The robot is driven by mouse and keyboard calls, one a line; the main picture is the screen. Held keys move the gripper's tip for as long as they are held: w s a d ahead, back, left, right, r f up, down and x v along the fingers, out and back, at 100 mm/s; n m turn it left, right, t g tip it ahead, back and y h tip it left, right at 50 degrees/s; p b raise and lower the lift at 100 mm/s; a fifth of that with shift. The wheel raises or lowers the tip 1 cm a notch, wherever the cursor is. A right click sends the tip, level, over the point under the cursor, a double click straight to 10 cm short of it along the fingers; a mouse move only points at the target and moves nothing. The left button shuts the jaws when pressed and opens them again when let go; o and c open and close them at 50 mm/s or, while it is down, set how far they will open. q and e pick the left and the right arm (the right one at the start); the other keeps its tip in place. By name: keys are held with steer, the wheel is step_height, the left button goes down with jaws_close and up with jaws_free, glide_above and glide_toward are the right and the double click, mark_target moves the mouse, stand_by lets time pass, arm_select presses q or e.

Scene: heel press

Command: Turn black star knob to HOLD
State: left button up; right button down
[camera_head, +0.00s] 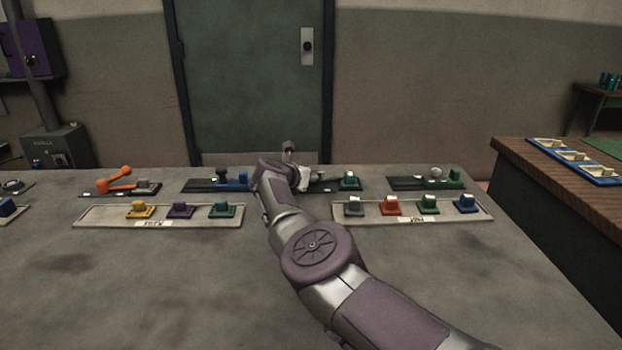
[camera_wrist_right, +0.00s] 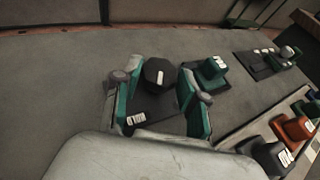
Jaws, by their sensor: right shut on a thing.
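The black star knob (camera_wrist_right: 157,73) stands on a dark base plate (camera_wrist_right: 158,108) in the right wrist view. It has a dark faceted top with a small white mark. My right gripper (camera_wrist_right: 158,84) is around it, with one finger on each side, and is shut on it. A pale label (camera_wrist_right: 136,118) lies on the plate near the left finger; its text is too small to read. In the head view my right gripper (camera_head: 303,180) is at the back row of the bench, and the knob is largely hidden there. My left gripper is not in view.
Other fixtures stand left and right, including an orange lever (camera_head: 118,184). Front trays (camera_head: 90,217) hold several coloured blocks. The near bench top (camera_head: 150,290) is clear.

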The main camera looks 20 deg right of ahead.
steer(key=shift+w+d+r, duration=0.1)
steer(key=shift+r, duration=0.25)
steer(key=c, duration=1)
jaws_free()
steer(key=o, duration=0.3)
steer(key=shift+f, duration=0.1)
steer(key=shift+o, duration=0.4)
steer(key=shift+f, duration=0.15)
step_height(320, 180, up, 10)
steer(key=shift+c, duration=0.2)
